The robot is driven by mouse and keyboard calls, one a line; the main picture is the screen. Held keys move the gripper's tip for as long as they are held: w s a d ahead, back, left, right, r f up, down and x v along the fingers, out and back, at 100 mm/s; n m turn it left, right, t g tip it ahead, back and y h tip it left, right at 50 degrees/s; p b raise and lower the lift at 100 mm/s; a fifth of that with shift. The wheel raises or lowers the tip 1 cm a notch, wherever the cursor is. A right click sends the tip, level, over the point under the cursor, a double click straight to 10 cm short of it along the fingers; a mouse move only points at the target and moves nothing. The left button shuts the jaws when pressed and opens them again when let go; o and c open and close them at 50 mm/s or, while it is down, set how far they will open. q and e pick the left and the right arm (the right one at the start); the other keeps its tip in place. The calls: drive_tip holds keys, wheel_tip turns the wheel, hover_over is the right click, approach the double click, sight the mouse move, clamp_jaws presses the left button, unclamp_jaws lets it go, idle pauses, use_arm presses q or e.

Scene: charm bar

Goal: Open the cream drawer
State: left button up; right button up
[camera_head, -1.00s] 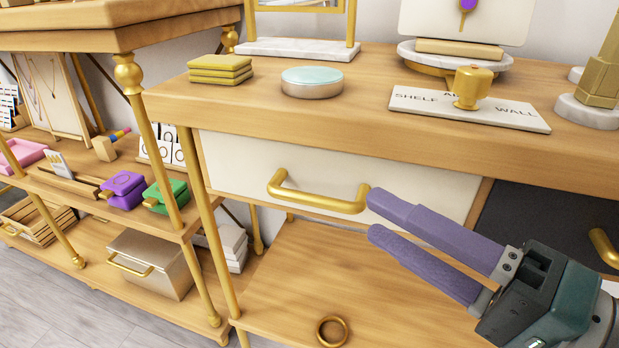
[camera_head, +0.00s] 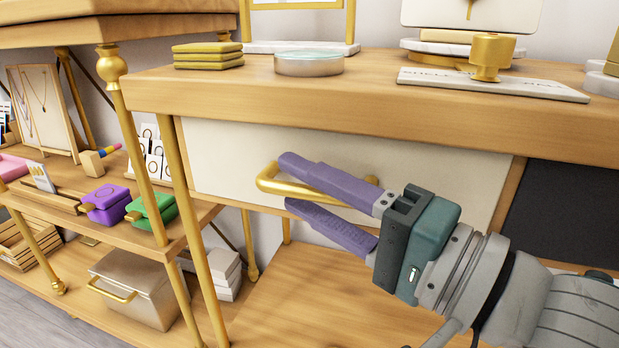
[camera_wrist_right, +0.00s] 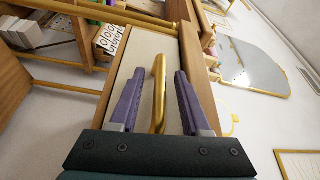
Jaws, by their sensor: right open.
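The cream drawer (camera_head: 225,160) is a white front set under the wooden tabletop, and it looks shut. Its gold bar handle (camera_head: 268,184) runs across the front, partly hidden by my right gripper (camera_head: 283,180). The gripper is open, with one purple finger above the handle bar and one below it. In the right wrist view, the handle (camera_wrist_right: 159,85) stands between the two open fingers (camera_wrist_right: 157,82), with a gap on both sides. The drawer front (camera_wrist_right: 138,62) lies beyond them. My left gripper is not in view.
A dark drawer (camera_head: 570,215) is to the right of the cream one. On the tabletop (camera_head: 370,108) are olive coasters (camera_head: 208,56), a round tin (camera_head: 309,64) and a gold knob on a sign plate (camera_head: 490,88). A lower shelf (camera_head: 290,290) lies beneath. A gold post (camera_head: 190,215) stands left.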

clamp_jaws()
idle(0.4)
idle(1.1)
